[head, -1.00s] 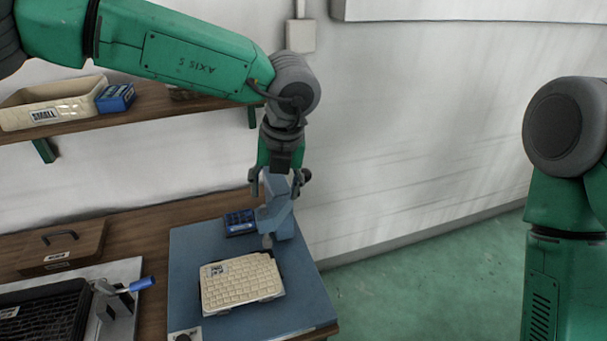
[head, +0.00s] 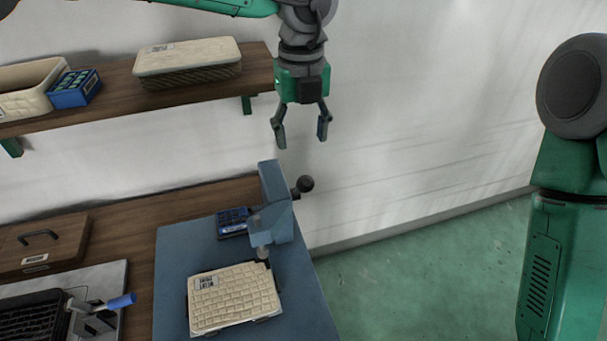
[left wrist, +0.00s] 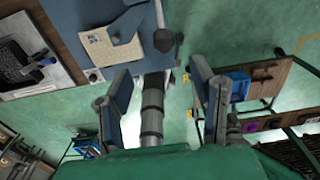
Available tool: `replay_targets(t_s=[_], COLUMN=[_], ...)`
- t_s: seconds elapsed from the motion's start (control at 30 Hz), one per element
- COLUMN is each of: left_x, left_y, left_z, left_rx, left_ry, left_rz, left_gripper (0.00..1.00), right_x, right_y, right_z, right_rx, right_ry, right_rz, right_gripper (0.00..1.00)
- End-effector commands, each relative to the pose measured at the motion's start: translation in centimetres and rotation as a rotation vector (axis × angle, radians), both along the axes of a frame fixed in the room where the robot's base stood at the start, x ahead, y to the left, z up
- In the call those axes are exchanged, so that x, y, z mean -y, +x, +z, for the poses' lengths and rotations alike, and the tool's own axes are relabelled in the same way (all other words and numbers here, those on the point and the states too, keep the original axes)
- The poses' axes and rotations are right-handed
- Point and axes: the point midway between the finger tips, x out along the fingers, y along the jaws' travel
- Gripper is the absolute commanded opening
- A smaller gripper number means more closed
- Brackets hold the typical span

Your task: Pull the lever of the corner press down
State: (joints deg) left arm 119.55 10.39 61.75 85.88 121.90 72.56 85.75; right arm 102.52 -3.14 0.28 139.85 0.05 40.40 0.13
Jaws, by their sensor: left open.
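The corner press (head: 275,205) is a blue-grey upright frame on the blue mat at the table's back right corner. Its lever ends in a black knob (head: 304,184), which sticks out to the right near the press's top. My left gripper (head: 302,140) is open and empty, pointing down above the press and apart from it. In the left wrist view, the press (left wrist: 125,25) and the knob (left wrist: 163,40) lie beyond the fingertips of my left gripper (left wrist: 159,70). A cream tray panel (head: 235,298) lies in front of the press. My right gripper is out of view.
A blue box (head: 233,222) sits left of the press. A blue-handled clamp (head: 100,315) and a lidded wooden box (head: 40,245) stand at left. A shelf (head: 190,95) with bins is behind. The floor right of the table is clear.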

Motion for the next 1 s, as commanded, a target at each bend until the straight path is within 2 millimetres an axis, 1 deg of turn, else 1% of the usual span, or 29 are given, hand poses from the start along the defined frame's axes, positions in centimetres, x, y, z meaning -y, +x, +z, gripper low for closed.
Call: replay_targets(t_s=[0.3,0.5,0.6,0.7,1.0], left_x=[0.2,0.1,0.0,-0.1,0.1], left_y=[0.2,0.1,0.1,0.2,0.2], left_z=[-6.9,-10.2,-11.2,-11.8,-12.1], left_rx=[-0.005,-0.003,-0.002,-0.001,0.0], left_ry=[0.002,0.001,-0.001,-0.001,0.001], left_rz=[-0.002,-0.001,-0.001,-0.001,-0.001], left_gripper=[0.5,0.5,0.5,0.5,0.5], right_x=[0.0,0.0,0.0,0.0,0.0], right_y=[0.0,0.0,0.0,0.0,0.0], right_z=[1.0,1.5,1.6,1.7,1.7], right_rx=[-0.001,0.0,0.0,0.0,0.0], right_ry=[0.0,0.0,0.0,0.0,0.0], right_rz=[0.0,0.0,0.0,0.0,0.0], right_gripper=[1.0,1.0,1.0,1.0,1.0])
